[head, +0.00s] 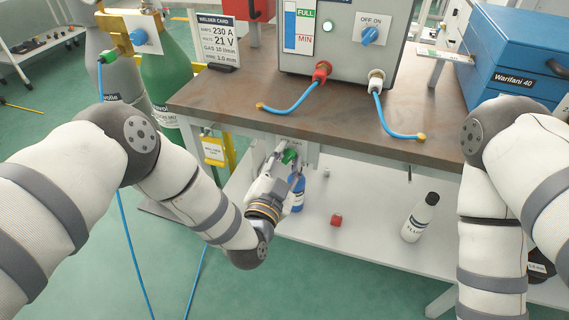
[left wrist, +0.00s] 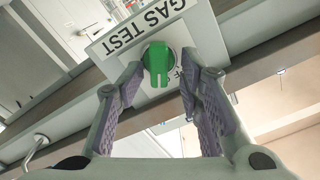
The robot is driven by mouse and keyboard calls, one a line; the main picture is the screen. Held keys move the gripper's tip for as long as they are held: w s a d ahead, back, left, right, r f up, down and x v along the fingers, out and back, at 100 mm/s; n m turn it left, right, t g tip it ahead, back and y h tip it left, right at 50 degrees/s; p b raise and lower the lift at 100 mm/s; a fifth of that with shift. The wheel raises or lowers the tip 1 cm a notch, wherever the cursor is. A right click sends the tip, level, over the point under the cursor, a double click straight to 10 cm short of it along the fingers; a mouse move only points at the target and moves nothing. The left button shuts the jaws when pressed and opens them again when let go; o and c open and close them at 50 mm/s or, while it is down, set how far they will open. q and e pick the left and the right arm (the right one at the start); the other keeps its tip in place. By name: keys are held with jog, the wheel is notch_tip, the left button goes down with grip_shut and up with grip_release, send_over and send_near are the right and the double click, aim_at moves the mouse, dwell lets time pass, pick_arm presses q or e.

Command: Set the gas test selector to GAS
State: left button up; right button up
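The gas test selector is a green knob (head: 289,156) on a small pale panel under the front edge of the workbench. In the left wrist view the knob (left wrist: 157,62) sits below a "GAS TEST" label (left wrist: 138,28) that appears tilted. In the head view the left gripper (head: 283,168) reaches up to the panel. My right gripper is out of view.
The workbench top (head: 220,105) overhangs the panel. A yellow stand (head: 214,152) and gas cylinders (head: 165,80) stand left.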

pick_arm(q)
jog(key=v, duration=1.1)
jog(key=shift+s, duration=0.35)
jog(key=shift+a, duration=0.15)
